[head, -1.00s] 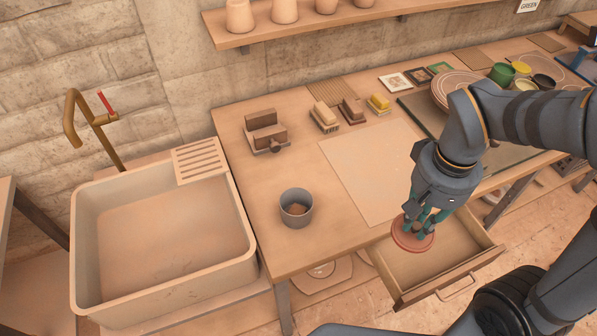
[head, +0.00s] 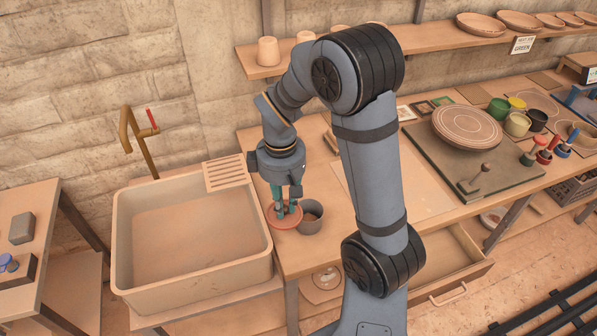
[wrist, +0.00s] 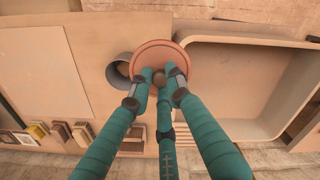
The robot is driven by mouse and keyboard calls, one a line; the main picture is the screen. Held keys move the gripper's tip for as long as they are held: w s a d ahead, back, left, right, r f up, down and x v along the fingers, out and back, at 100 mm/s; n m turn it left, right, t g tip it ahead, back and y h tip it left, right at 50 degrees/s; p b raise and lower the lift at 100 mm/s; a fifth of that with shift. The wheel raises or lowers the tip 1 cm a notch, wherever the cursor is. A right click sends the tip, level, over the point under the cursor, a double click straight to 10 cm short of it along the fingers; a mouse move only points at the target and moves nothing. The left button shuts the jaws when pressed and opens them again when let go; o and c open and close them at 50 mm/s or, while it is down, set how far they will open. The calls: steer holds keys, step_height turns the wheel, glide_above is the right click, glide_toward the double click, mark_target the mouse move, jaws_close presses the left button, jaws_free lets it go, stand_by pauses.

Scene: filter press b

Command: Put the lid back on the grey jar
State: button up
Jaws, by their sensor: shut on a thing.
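The grey jar (head: 312,219) stands upright on the worktable near its front left edge, with its mouth uncovered. My gripper (head: 288,207) is shut on the round terracotta lid (head: 279,219) and holds it flat, just left of the jar in the head view. In the wrist view my teal fingers (wrist: 164,84) close around the knob of the lid (wrist: 152,50). There the lid overlaps one side of the jar (wrist: 121,70), so part of the jar is hidden. I cannot tell the height of the lid above the jar's rim.
The sink (head: 195,250) lies just left of the table. The open drawer (head: 447,262) juts out at the table's front. A shelf with pots (head: 268,52) runs above. A banding wheel (head: 467,126) and paint pots stand at the right.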

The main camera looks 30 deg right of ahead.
steer(key=w+d+f+n+p, duration=0.2)
steer(key=w+d+n+p, duration=0.35)
steer(key=d, duration=0.35)
steer(key=shift+n, duration=0.55)
steer(key=shift+s+d+f+b, duration=0.1)
steer(key=shift+f+b, duration=0.95)
steer(key=shift+f, duration=0.05)
steer(key=shift+s+d+f+b, duration=0.15)
steer(key=shift+f+b, duration=0.85)
steer(key=shift+f, duration=0.1)
steer(key=shift+s+d+f+b, duration=0.1)
steer(key=shift+f+b, duration=0.95)
steer(key=shift+f, duration=0.05)
steer(key=shift+f+b, duration=0.2)
steer(key=shift+b, duration=0.2)
steer(key=o, duration=0.9)
steer(key=shift+o, duration=0.2)
steer(key=o, duration=0.4)
steer(key=shift+o, duration=0.2)
